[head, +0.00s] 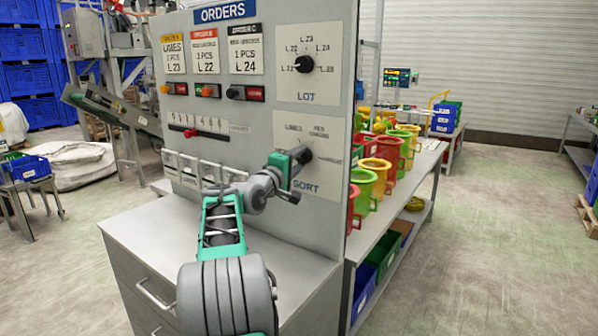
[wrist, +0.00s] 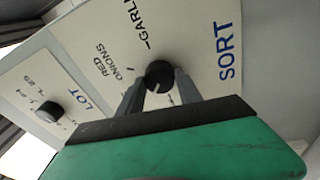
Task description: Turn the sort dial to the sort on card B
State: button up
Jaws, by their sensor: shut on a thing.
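The sort dial (wrist: 158,74) is a round black knob on the SORT plate, between my two gripper fingers in the wrist view. My gripper (wrist: 160,82) is shut on it. In the head view my gripper (head: 300,158) reaches the SORT plate at the lower right of the board and largely hides the dial. The wrist view shows the labels RED ONIONS and GARLIC around the dial. The dial's exact pointing is hard to tell. Card B (head: 204,51), with a red top, hangs between two other cards. It reads 1 PCS and L 22; its sort line is too blurred to read surely.
The LOT dial (head: 304,64) is above the SORT plate. A red slider (head: 191,133) and small hooks are left of my gripper. The grey cabinet top (head: 150,232) lies below. Colored mugs (head: 384,158) stand on a table behind the board's right edge.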

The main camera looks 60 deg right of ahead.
jog(key=m+b, duration=0.3)
jog(key=m, duration=0.1)
jog(key=shift+w+f+g, duration=0.1)
jog(key=shift+f+g, duration=0.2)
jog(key=m+b, duration=0.2)
jog(key=m, duration=0.2)
jog(key=shift+r+g, duration=0.1)
jog(key=shift+g, duration=0.3)
jog(key=m+g+b, duration=0.1)
jog(key=m, duration=0.3)
jog(key=shift+w+r+m+b, duration=0.1)
jog(key=shift+m+b, duration=0.2)
jog(key=shift+r+m+g+b, duration=0.15)
jog(key=shift+m+g+b, duration=0.25)
jog(key=shift+m, duration=2.1)
jog(key=o, duration=1.4)
jog(key=shift+c, duration=0.2)
jog(key=b+v, duration=0.1)
jog(key=v, duration=0.6)
jog(key=shift+a, duration=0.35)
